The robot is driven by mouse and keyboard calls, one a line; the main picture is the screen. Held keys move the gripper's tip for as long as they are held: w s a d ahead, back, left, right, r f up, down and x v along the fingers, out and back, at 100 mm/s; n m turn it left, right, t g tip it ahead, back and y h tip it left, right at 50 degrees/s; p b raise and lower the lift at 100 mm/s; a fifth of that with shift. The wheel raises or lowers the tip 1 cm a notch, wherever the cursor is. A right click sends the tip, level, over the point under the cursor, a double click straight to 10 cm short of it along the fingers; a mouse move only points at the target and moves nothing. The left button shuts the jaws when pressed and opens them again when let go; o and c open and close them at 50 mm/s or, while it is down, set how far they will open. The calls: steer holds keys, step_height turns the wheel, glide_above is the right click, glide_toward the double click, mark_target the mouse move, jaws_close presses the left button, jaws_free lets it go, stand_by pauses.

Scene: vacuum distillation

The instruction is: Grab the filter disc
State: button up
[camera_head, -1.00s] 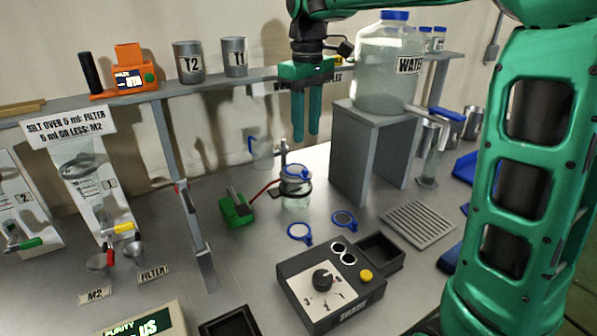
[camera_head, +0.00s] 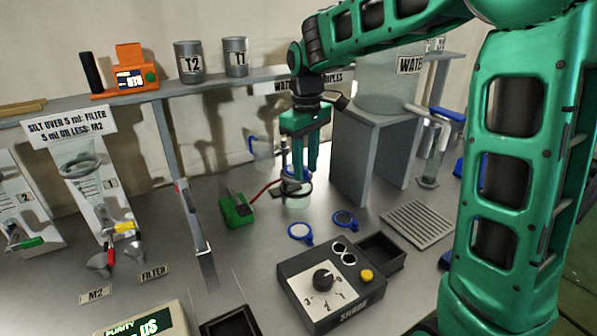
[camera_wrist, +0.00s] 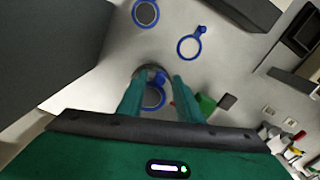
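A blue-rimmed disc sits on top of a small glass vessel (camera_head: 296,201) held in a dark ring clamp; my fingers partly cover it in the head view, and the disc (camera_wrist: 154,98) shows between them in the wrist view. Two similar blue-rimmed discs with tabs lie on the bench, a left one (camera_head: 300,232) with a pale middle and a right one (camera_head: 344,219) with a darker middle. My gripper (camera_head: 302,176) points down just above the vessel, its fingers apart with a gap between them. I cannot tell whether they touch the disc.
A grey stand (camera_head: 366,160) carries the large water jar (camera_head: 385,88) close right of my gripper. A green block (camera_head: 236,209) with a red hose is at left. The shake box (camera_head: 335,285) and a slotted grey rack (camera_head: 418,223) are in front. A shelf runs behind.

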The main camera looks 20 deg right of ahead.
steer(key=shift+c, duration=0.6)
jaws_close()
